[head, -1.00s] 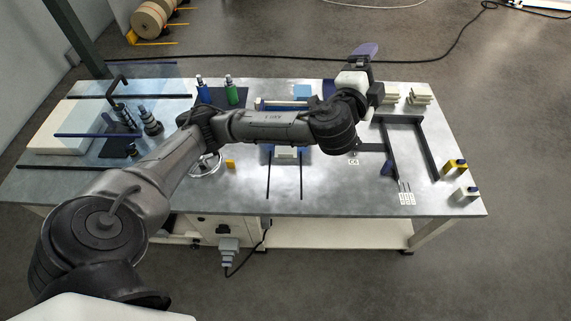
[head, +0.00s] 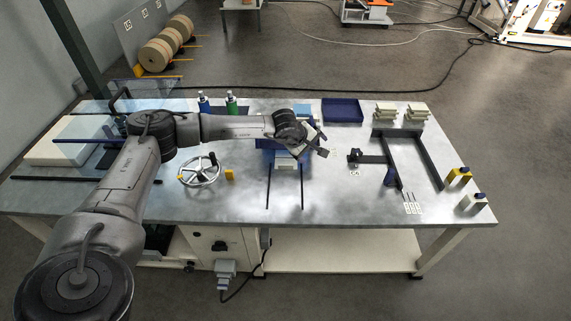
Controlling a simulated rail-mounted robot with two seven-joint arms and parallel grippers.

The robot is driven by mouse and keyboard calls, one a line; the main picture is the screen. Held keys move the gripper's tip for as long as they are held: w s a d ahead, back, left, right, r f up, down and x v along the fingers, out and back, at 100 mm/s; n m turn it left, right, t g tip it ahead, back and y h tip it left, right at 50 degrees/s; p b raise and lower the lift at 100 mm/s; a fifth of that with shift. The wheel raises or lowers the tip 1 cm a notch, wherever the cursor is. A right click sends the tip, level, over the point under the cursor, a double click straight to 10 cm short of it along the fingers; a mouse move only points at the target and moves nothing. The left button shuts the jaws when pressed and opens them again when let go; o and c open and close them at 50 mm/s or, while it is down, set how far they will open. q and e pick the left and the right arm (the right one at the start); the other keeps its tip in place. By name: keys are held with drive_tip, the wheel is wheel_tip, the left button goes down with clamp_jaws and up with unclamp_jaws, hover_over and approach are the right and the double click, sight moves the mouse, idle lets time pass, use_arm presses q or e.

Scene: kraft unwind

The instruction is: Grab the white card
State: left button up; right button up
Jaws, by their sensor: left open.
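My left gripper (head: 322,149) is above the middle of the table, at the right side of the blue fixture (head: 265,157). It is open, and I see nothing held in it. I cannot clearly make out a white card. A small pale piece (head: 286,163) shows at the front of the blue fixture, below and left of the gripper; my arm hides part of the fixture. Small white tags (head: 412,203) with dark marks lie at the right front of the table (head: 340,205). My right gripper is out of view.
A dark frame (head: 425,160) stands on the right of the table, with stacked pale blocks (head: 415,113) behind it. A dark blue tray (head: 342,110) is at the back. A handwheel (head: 199,171) and a yellow block (head: 230,174) are left of the fixture. The front middle is clear.

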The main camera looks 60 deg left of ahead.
use_arm(q)
drive_tip(key=s+a+f+m+g+y, duration=0.2)
drive_tip(key=s+a+m+g+y, duration=0.2)
drive_tip(key=s+a+m+g, duration=0.15)
drive_tip(key=m+b, duration=0.1)
drive_tip(key=b, duration=0.3)
hover_over(286, 166)
drive_tip(key=s+d, duration=0.1)
drive_tip(key=d, duration=0.1)
drive_tip(key=shift+h, duration=0.3)
wheel_tip(286, 166, down, 8)
drive_tip(key=shift+s+a+f, duration=0.1)
drive_tip(key=shift+s, duration=0.05)
drive_tip(key=shift+t, duration=0.25)
drive_tip(key=b+x, duration=0.2)
drive_tip(key=x, duration=0.2)
drive_tip(key=shift+b, duration=0.4)
drive_tip(key=shift+a+f, duration=0.25)
drive_tip(key=shift+f, duration=0.3)
drive_tip(key=shift+c, duration=0.3)
drive_tip(key=c, duration=1)
